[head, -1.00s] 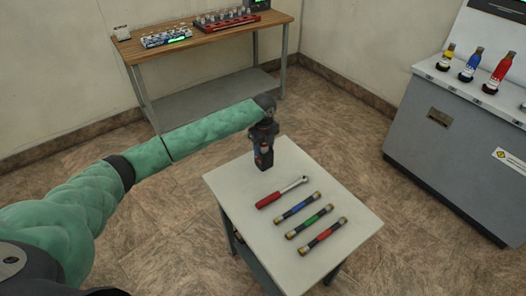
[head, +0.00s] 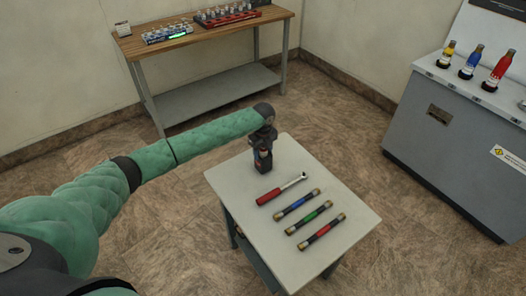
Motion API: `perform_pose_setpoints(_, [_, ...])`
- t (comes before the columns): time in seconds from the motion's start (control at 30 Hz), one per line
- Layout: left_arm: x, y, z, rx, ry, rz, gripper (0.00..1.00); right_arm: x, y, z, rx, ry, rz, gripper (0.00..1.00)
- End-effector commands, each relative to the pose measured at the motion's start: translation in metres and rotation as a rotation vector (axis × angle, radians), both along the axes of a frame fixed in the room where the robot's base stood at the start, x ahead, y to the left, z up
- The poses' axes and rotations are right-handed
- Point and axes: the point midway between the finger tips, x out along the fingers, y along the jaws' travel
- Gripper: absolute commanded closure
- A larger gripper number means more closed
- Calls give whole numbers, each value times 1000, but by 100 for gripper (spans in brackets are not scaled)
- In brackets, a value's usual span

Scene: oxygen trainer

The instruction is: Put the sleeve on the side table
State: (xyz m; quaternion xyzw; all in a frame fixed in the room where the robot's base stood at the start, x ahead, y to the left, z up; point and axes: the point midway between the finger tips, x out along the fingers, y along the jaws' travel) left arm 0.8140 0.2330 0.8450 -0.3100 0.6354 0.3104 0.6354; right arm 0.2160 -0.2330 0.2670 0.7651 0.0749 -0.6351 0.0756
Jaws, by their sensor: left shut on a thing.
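The side table (head: 240,195) is a small table with a pale top in the middle of the head view. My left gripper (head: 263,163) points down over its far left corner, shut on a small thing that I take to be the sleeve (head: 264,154). Only a small light and brownish part of it shows between the dark fingers. The fingertips look at or close to the table top; I cannot tell whether the held thing touches it. My right gripper is not in view.
On the side table lie a red-handled ratchet (head: 281,190) and bars with blue (head: 298,202), green (head: 315,212) and red (head: 321,229) bands. A wooden-topped bench (head: 205,42) with racks stands behind. A grey cabinet (head: 452,130) with coloured bottles stands right.

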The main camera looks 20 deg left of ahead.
Motion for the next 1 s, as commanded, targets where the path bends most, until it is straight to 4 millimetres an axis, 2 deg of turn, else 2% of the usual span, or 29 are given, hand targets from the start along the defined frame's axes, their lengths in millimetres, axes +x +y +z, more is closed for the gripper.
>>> perform_pose_setpoints(0.03, [0, 0, -1, 0, 0, 0, 46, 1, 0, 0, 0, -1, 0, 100])
perform_pose_setpoints(0.13, [0, 0, -1, 0, 0, 0, 28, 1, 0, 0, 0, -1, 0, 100])
perform_pose_setpoints(0.4, [0, 0, 0, 0, 0, 0, 28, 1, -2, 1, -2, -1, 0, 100])
perform_pose_setpoints(0.57, [1, 0, 8, 0, -2, 0, 28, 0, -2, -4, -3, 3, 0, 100])
perform_pose_setpoints(0.63, [1, 0, 17, -1, -3, 0, 28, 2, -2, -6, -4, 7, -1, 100])
perform_pose_setpoints(0.73, [1, 0, 33, -1, -3, -2, 28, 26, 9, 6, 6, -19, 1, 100])
perform_pose_setpoints(1.0, [1, 0, 85, 0, -3, -1, 28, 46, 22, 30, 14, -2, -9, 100])
